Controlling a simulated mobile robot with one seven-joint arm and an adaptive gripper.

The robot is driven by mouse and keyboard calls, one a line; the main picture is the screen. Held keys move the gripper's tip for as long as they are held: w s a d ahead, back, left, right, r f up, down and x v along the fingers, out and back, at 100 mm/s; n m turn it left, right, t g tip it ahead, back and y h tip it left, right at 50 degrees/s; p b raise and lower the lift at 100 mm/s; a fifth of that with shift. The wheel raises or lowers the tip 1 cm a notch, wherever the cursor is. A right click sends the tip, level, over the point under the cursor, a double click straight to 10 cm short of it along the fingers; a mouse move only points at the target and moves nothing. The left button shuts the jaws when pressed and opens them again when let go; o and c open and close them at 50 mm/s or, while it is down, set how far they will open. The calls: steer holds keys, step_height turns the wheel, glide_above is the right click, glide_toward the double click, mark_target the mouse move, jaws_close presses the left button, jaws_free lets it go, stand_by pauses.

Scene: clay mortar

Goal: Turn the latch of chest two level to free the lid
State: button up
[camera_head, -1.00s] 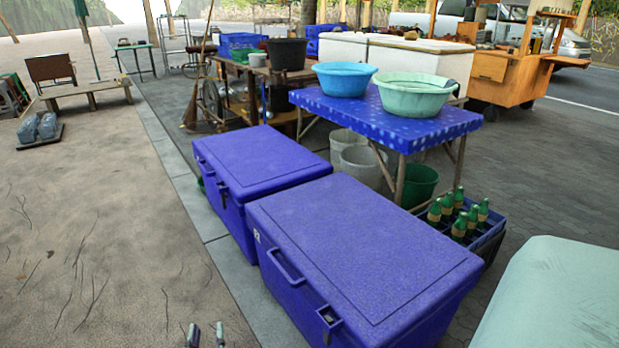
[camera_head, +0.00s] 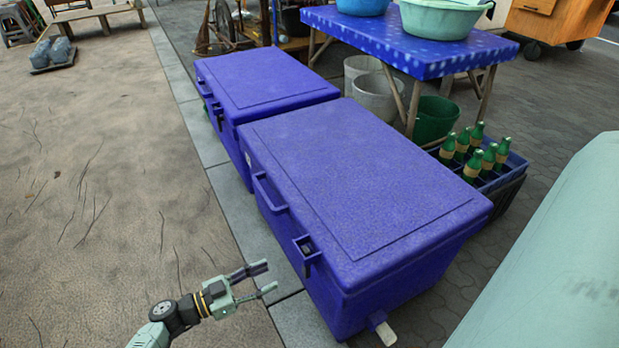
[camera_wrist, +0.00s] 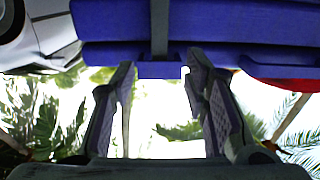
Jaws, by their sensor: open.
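Two blue chests stand side by side, lids closed. The nearer chest (camera_head: 345,190) has a small pale label (camera_head: 247,158), too small to read surely, a side handle (camera_head: 270,195) and a dark latch (camera_head: 307,250) on its left-facing front. The farther chest (camera_head: 262,85) has a similar latch (camera_head: 217,117). My gripper (camera_head: 266,278) is open and empty, left of the nearer chest's latch and apart from it, fingers pointing toward the chest. In the wrist view, a blue chest (camera_wrist: 225,25) fills the top, beyond the open fingers (camera_wrist: 158,80); which latch shows is unclear.
A blue cloth table (camera_head: 415,50) with basins stands behind the chests, buckets (camera_head: 435,118) below it. A bottle crate (camera_head: 490,175) is at right. A pale green surface (camera_head: 560,260) is at lower right. The ground (camera_head: 110,190) left of the chests is clear.

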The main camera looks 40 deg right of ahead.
mark_target(303, 260)
steer(key=x, duration=1)
steer(key=shift+s+d+p, duration=0.15)
steer(key=shift+d+p, duration=0.05)
steer(key=shift+p, duration=0.15)
steer(key=shift+c, duration=0.3)
jaws_close()
